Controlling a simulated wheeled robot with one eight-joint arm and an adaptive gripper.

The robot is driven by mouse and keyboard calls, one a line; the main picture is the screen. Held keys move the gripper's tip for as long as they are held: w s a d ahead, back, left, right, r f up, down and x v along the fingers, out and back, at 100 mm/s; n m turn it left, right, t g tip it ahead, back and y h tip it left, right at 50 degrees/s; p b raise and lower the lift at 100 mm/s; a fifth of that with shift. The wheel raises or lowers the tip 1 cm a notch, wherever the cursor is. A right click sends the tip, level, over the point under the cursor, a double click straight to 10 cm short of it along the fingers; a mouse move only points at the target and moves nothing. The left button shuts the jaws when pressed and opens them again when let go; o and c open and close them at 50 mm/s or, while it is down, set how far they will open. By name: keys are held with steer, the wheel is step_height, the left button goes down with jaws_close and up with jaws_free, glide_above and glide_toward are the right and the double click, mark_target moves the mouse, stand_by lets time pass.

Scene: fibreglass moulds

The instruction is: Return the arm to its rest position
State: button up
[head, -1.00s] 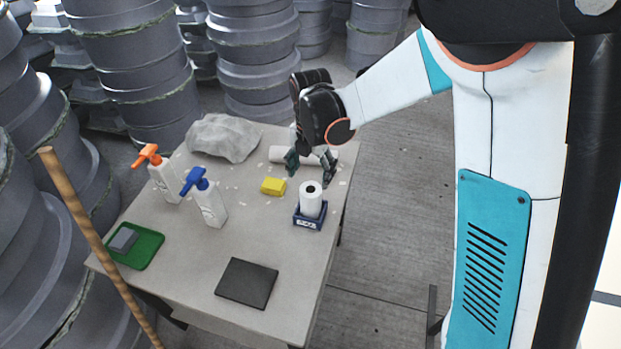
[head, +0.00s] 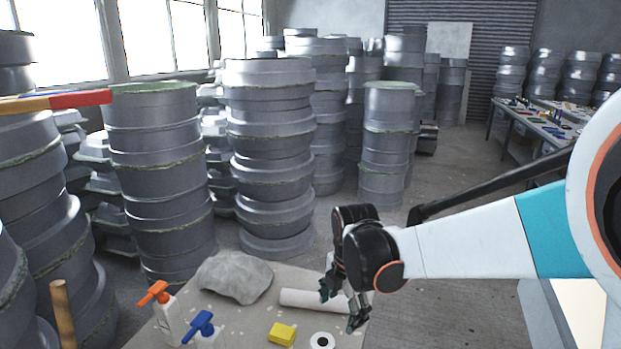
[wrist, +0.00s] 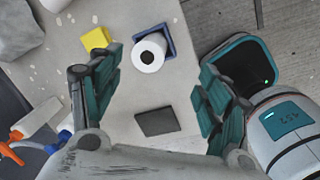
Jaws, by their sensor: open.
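My gripper (head: 342,303) is open and empty above the far right part of the work table (head: 262,308). It also shows in the wrist view (wrist: 160,95), with its teal fingers spread wide. Below and between the fingers in the wrist view stand a white roll (wrist: 149,54) in a blue box (wrist: 170,40) and a dark square pad (wrist: 157,121). The fingers appear apart from both. In the head view only the top of the roll (head: 322,341) shows, at the lower edge. My arm reaches in from the right.
A yellow block (head: 282,333), a white cylinder (head: 310,299), a grey crumpled lump (head: 234,276) and pump bottles with orange (head: 154,292) and blue (head: 199,326) heads are on the table. Stacked grey moulds (head: 270,150) stand behind. Floor is open to the right (head: 450,320).

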steer(key=s+d+r+m+t, duration=0.3)
steer(key=s+d+r+m, duration=0.4)
steer(key=m, duration=0.3)
steer(key=s+d+r+m+t, duration=0.1)
steer(key=s+d+m, duration=0.1)
steer(key=s+m, duration=0.4)
steer(key=s+d+r+m+t, duration=0.1)
steer(key=s+d+r+m, duration=0.1)
steer(key=s+m, duration=0.4)
steer(key=shift+s+d+r+m+t, duration=0.25)
steer(key=shift+d+m, duration=0.5)
steer(key=shift+m, duration=0.75)
